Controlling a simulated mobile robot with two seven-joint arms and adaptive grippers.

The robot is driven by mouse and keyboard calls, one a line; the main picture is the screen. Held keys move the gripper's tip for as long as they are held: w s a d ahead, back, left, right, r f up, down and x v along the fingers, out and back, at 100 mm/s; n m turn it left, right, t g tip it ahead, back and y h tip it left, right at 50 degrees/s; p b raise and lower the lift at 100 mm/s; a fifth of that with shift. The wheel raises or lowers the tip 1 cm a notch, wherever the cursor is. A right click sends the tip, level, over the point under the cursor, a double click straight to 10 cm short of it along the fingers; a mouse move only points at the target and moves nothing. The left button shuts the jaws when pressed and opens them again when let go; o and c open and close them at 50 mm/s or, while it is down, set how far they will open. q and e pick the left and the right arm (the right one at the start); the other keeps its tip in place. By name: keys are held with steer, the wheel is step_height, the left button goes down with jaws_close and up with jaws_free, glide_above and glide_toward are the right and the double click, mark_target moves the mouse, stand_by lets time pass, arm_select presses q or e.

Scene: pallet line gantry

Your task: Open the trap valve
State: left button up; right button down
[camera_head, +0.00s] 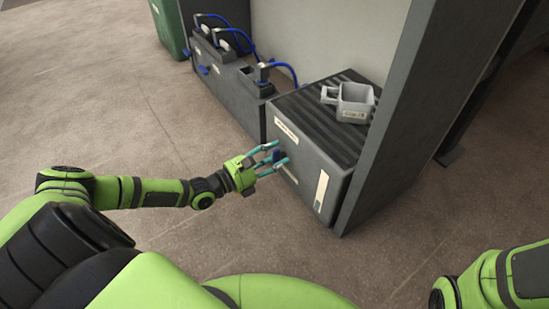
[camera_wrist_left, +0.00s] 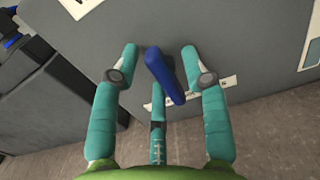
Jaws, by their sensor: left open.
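The trap valve shows as a dark blue lever handle (camera_head: 279,155) on the front face of a grey box (camera_head: 308,168). In the left wrist view the blue handle (camera_wrist_left: 165,76) stands out from the grey panel, tilted, with its lower end towards the right. My left gripper (camera_head: 280,152) is open at the box front, with teal fingers on both sides of the handle. In the wrist view its fingertips (camera_wrist_left: 160,52) flank the handle with visible gaps; a third finger is below it. Whether any finger touches the handle is unclear. My right gripper is out of view.
A grey cup-like container (camera_head: 352,104) sits on the box's ribbed top. Dark units (camera_head: 228,92) with blue hoses stand to the left, before a green bin (camera_head: 170,28). A grey post (camera_head: 405,110) rises at the box's right. The floor in front is clear.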

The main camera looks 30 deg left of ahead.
arm_select(q)
steer(key=shift+w, duration=0.15)
jaws_close()
